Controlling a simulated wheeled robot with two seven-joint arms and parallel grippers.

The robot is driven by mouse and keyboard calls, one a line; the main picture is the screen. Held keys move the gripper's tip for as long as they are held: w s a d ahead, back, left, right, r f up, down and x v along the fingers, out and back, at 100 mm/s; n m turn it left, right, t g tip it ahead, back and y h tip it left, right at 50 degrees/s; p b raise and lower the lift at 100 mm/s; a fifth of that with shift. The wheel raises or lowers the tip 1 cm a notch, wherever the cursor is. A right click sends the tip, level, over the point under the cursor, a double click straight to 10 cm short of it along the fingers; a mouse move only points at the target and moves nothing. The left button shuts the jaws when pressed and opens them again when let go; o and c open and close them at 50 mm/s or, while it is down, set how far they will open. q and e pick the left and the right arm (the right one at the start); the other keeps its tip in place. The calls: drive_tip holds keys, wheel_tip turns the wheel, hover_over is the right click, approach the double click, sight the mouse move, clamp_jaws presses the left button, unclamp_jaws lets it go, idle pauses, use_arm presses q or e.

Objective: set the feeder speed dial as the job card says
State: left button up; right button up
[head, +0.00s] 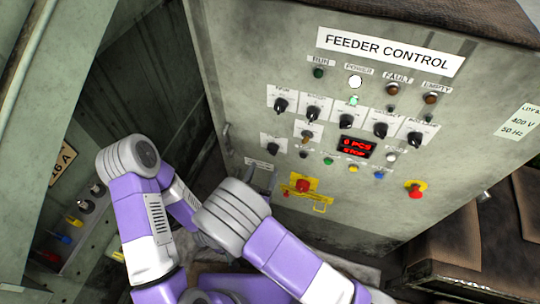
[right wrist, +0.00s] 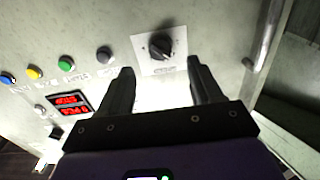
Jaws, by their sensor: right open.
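The grey feeder control panel (head: 225,60) fills the middle of the head view. My right gripper (head: 262,178) is low at the panel's left. In the right wrist view its fingers (right wrist: 160,85) are open and empty, with a black dial (right wrist: 160,45) just beyond the gap, apart from them. My left gripper is out of view. No job card is identifiable.
A red display (head: 356,147) reads 0 PCS and STOP. Coloured buttons (head: 353,168) run below it. A red knob on yellow (head: 303,185) and a red emergency button (head: 415,190) sit lower. A metal handle (right wrist: 268,35) stands beside the dial.

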sight(271, 153)
drive_tip(key=x, duration=0.7)
drive_tip(key=shift+w+b, duration=0.15)
drive_tip(key=shift+b, duration=0.15)
drive_tip(key=c, duration=1.1)
drive_tip(key=shift+o, duration=0.2)
drive_tip(key=m+b, duration=0.4)
drive_tip(key=b, duration=0.1)
drive_tip(key=m+b, duration=0.5)
drive_tip(key=shift+f+b, duration=0.25)
drive_tip(key=shift+b, duration=0.15)
drive_tip(key=m, duration=0.3)
drive_tip(key=m+b, duration=0.1)
drive_tip(key=m, duration=0.4)
drive_tip(key=shift+a+r+m, duration=0.1)
drive_tip(key=shift+r+m, duration=0.15)
drive_tip(key=shift+m, duration=0.05)
